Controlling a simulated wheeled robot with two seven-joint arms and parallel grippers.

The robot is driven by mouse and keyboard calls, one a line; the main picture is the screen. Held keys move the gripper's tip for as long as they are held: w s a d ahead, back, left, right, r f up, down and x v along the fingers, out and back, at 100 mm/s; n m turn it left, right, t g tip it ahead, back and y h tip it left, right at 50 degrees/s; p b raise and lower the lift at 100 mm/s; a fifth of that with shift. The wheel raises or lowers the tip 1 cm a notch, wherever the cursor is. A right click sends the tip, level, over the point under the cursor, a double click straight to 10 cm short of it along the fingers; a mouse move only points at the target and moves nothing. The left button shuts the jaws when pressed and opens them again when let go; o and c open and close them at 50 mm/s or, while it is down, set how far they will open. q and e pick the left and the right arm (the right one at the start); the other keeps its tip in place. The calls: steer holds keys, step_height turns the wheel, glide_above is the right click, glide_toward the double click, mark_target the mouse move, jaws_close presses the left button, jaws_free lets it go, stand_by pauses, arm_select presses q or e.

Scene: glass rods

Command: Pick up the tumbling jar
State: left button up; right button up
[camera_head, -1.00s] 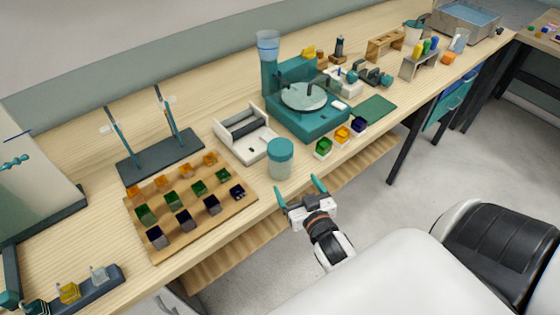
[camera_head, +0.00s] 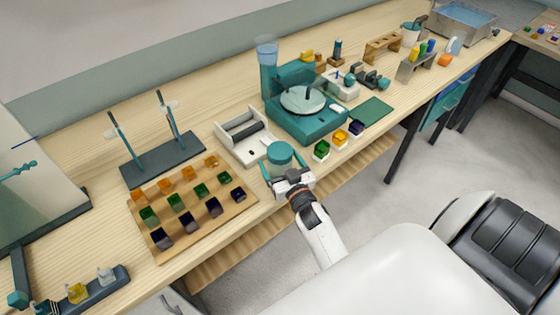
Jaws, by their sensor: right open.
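The tumbling jar (camera_head: 280,155) is a pale, clear jar with a teal lid. It stands upright near the front edge of the bench, in front of the white tumbler cradle. My right gripper (camera_head: 283,174) is at the jar's near side, open, with one teal finger on each side of the jar. I cannot tell whether the fingers touch it. The gripper's body hides the lower front of the jar. My left gripper is not in view.
The white roller cradle (camera_head: 229,143) stands close behind the jar. A wooden board (camera_head: 206,226) with coloured cubes lies to the left. A teal machine (camera_head: 306,124) and small coloured cubes (camera_head: 340,137) stand to the right. The bench's front edge is close.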

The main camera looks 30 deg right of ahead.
mark_target(277, 145)
steer(key=w, duration=0.2)
steer(key=shift+w+d, duration=0.25)
steer(key=shift+w, duration=0.05)
steer(key=shift+s, duration=0.1)
steer(key=shift+c, duration=1.3)
steer(key=c, duration=1)
step_height(277, 145, up, 10)
steer(key=shift+r, duration=0.1)
steer(key=shift+c, duration=0.2)
